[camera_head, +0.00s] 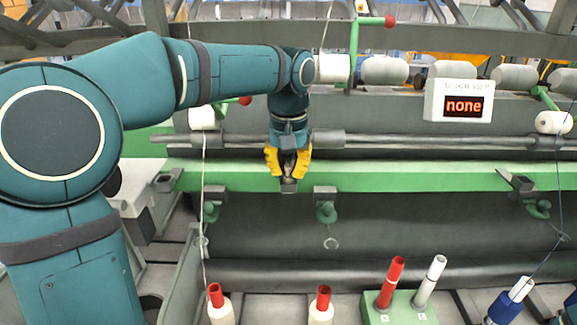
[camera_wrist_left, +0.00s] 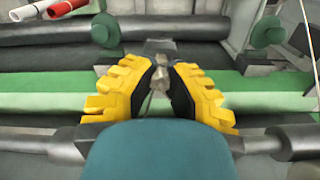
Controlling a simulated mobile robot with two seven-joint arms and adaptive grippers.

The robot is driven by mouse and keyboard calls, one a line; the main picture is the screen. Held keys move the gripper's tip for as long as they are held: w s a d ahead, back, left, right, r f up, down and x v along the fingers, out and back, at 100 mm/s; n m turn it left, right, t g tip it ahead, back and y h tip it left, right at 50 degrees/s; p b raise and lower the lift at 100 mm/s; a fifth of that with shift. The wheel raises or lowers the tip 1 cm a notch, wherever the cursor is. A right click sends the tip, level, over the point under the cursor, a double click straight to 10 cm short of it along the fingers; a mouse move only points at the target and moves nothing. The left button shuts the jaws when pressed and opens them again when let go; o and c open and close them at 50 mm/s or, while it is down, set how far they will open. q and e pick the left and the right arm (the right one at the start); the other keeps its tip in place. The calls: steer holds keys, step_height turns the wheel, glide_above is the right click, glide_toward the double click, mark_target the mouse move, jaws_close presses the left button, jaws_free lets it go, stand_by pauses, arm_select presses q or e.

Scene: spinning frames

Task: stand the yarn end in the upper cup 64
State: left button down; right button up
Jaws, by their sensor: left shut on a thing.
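My left gripper (camera_head: 288,160) is in front of the green rail, pointing down, with its yellow fingers close together. In the left wrist view the fingers (camera_wrist_left: 163,80) close on a small pale grey piece (camera_wrist_left: 158,78), which seems to be the yarn end; the fingers hide most of it. A small grey block (camera_head: 289,186) shows just below the fingertips, at the rail's lower edge; it also shows in the left wrist view (camera_wrist_left: 160,47). I cannot tell whether it is the upper cup, or whether the held piece touches it. My right gripper is not in view.
The green rail (camera_head: 420,178) carries grey brackets, one with a green guide (camera_head: 326,211). A white yarn (camera_head: 204,210) hangs at left. Red-tipped bobbins (camera_head: 323,298), a green tray (camera_head: 400,312) with tubes and a blue bobbin (camera_head: 506,306) stand below. A display (camera_head: 459,103) reads "none".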

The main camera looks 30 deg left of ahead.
arm_select(q)
steer(key=c, duration=1)
jaws_free()
steer(key=shift+r, duration=0.1)
step_height(320, 180, up, 12)
steer(key=shift+f, duration=0.1)
